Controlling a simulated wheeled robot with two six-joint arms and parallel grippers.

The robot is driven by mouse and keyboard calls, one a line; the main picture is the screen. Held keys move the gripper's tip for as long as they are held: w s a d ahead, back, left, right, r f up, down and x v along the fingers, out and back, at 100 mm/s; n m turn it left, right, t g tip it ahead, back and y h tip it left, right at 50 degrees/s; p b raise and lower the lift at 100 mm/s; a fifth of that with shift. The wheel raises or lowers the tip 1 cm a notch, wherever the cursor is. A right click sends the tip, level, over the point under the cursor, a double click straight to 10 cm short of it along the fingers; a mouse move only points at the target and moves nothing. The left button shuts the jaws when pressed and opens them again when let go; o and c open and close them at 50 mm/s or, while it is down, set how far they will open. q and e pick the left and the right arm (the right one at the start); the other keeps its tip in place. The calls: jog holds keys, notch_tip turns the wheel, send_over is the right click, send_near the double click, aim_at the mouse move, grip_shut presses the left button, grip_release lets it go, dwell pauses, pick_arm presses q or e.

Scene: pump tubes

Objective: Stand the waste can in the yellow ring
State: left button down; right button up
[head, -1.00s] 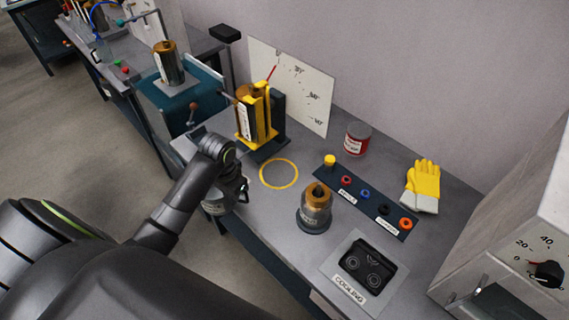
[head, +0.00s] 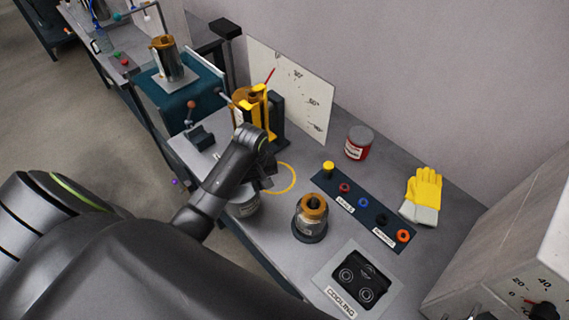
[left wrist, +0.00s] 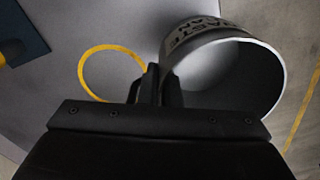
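The waste can (head: 245,205) is a grey, open-topped can, partly hidden under my left wrist at the bench's front edge in the head view. In the left wrist view the can (left wrist: 205,42) shows its dark lettering and open mouth. My left gripper (head: 266,182) has its fingers close together at the can's rim, and in the left wrist view the fingers (left wrist: 162,80) look shut on its wall. The yellow ring (head: 289,185) is marked flat on the bench, just beyond the can, partly covered by my gripper; it also shows in the left wrist view (left wrist: 82,68). My right gripper is out of view.
A brass-topped canister (head: 310,222) stands right of the ring. A yellow-framed holder (head: 262,115) stands behind it. A dark button strip (head: 362,205), red can (head: 358,147), yellow glove (head: 424,190) and cooling plate (head: 356,280) lie further right. The ring's inside looks empty.

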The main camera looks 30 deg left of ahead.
pick_arm(q)
jog(key=shift+w+d+f+p, duration=0.2)
jog(key=shift+w+d+f, duration=0.35)
jog(key=shift+w, duration=1.55)
jog(key=shift+w+d+f+p, duration=0.2)
jog(key=shift+w+d+f, duration=0.3)
jog(key=shift+w, duration=1.6)
jog(key=shift+w+d+f+p, duration=0.25)
jog(key=shift+w+f, duration=0.45)
jog(key=shift+w, duration=1.4)
jog(key=shift+d, duration=0.1)
jog(key=shift+f, duration=0.15)
jog(key=c, duration=1.6)
grip_release()
jog(key=shift+c, duration=0.2)
